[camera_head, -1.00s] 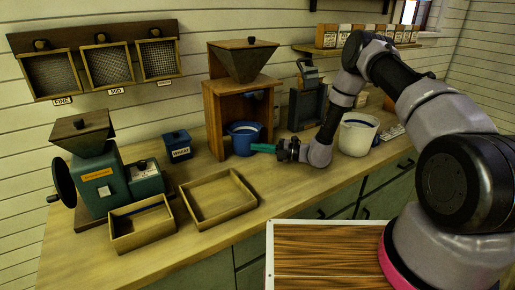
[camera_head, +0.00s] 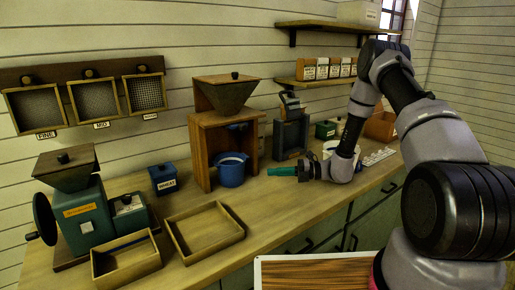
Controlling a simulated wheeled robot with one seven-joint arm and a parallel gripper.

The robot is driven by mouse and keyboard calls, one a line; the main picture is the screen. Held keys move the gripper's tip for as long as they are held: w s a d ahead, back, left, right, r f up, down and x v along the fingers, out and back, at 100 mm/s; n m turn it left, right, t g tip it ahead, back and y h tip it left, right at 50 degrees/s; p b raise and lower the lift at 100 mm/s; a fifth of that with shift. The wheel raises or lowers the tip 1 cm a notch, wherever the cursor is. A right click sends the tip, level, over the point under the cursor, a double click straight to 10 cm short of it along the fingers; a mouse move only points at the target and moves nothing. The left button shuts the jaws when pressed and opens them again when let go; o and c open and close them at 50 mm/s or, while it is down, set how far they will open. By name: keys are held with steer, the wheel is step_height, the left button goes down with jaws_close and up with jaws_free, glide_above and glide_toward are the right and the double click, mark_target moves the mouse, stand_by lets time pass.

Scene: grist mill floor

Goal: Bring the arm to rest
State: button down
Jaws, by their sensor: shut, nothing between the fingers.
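My arm reaches in from the right and bends down over the counter (camera_head: 290,222). My gripper (camera_head: 272,171) is shut and empty, its teal fingers pointing left. It is just right of a blue pot (camera_head: 231,171) that stands at the foot of a wooden hopper stand (camera_head: 196,150). A gap shows between the fingertips and the pot. A white bucket (camera_head: 328,149) is partly hidden behind my arm.
A green mill (camera_head: 84,215) with a crank, a blue wheat box (camera_head: 163,179) and two wooden trays (camera_head: 126,276) (camera_head: 171,232) stand at the left. Sieves (camera_head: 95,98) hang on the wall. A grey device (camera_head: 290,135) stands behind my gripper. Counter in front of my gripper is clear.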

steer(key=s+d+r+n+g+h, duration=0.2)
steer(key=s+r+n+h, duration=0.25)
steer(key=r+n, duration=0.5)
steer(key=s+d+r+n+g+h, duration=0.1)
steer(key=s+d+r+n+h, duration=0.15)
steer(key=s+r+n, duration=0.65)
steer(key=s+d+r+n+t+h, duration=0.4)
steer(key=s+d+r+n, duration=0.2)
steer(key=r, duration=0.3)
steer(key=s+d+r+n+t+h, duration=0.4)
steer(key=s+d+r+n+t, duration=0.1)
steer(key=r, duration=0.4)
steer(key=shift+s+d+r+n, duration=0.15)
steer(key=shift+s+d+n, duration=0.2)
steer(key=shift+s+d, duration=0.5)
